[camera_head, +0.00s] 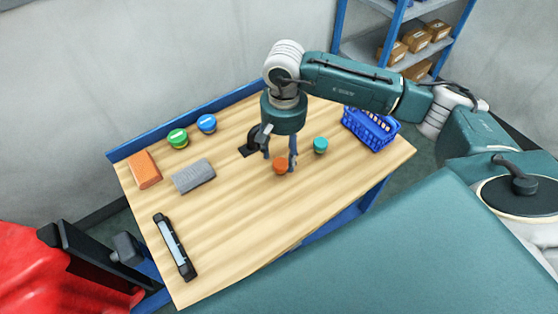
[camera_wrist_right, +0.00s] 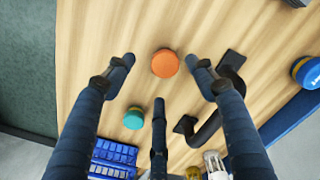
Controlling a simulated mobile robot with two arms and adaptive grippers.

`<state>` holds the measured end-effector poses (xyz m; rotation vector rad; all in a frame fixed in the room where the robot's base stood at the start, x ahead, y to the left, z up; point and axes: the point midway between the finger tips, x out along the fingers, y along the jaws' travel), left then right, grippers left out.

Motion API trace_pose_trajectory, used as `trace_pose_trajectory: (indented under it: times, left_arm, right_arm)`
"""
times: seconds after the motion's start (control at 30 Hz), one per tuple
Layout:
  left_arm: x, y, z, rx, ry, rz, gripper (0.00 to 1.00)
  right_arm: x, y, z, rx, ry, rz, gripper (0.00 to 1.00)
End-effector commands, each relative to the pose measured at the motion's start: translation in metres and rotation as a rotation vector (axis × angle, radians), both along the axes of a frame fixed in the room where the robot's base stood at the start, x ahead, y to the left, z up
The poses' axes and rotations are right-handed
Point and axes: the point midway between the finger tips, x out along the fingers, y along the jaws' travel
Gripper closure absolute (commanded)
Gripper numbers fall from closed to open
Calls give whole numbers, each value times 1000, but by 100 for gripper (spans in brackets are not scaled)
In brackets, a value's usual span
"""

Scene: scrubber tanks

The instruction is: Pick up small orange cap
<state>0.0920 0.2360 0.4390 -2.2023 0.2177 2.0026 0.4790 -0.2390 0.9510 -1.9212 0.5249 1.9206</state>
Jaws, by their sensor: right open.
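The small orange cap (camera_head: 280,167) lies on the wooden table top (camera_head: 230,220), near its middle right. It also shows in the right wrist view (camera_wrist_right: 165,63), at upper centre. My right gripper (camera_head: 279,160) is open and points down over the cap. In the wrist view its two side fingers are to the left and right of the cap, and a third finger is below it. No finger visibly touches the cap. My left gripper is not in view.
A teal cap (camera_head: 320,145) is close on the right, with a blue basket (camera_head: 370,128) beyond. A black handle (camera_wrist_right: 206,127) lies close on the other side. The front is clear.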

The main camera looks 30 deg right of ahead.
Motion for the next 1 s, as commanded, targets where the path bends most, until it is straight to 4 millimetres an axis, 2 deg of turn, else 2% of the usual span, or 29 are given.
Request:
trace_pose_trajectory:
  times: [0.1,0.23,0.4,0.6,0.8,0.83,1.0]
  left_arm:
    - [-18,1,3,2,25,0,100]
    - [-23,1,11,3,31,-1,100]
    - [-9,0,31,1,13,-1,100]
    - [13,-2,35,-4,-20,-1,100]
    - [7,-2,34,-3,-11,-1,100]
    - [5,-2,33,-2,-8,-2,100]
    - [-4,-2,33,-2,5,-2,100]
  right_arm:
    - [-1,0,-11,0,1,1,44]
    - [1,1,-18,1,3,-1,44]
    - [6,4,-42,0,4,-1,44]
    - [7,3,-64,1,1,0,44]
    - [7,3,-66,0,0,1,44]
    - [7,3,-66,0,0,1,46]
    - [7,3,-66,1,-1,1,80]
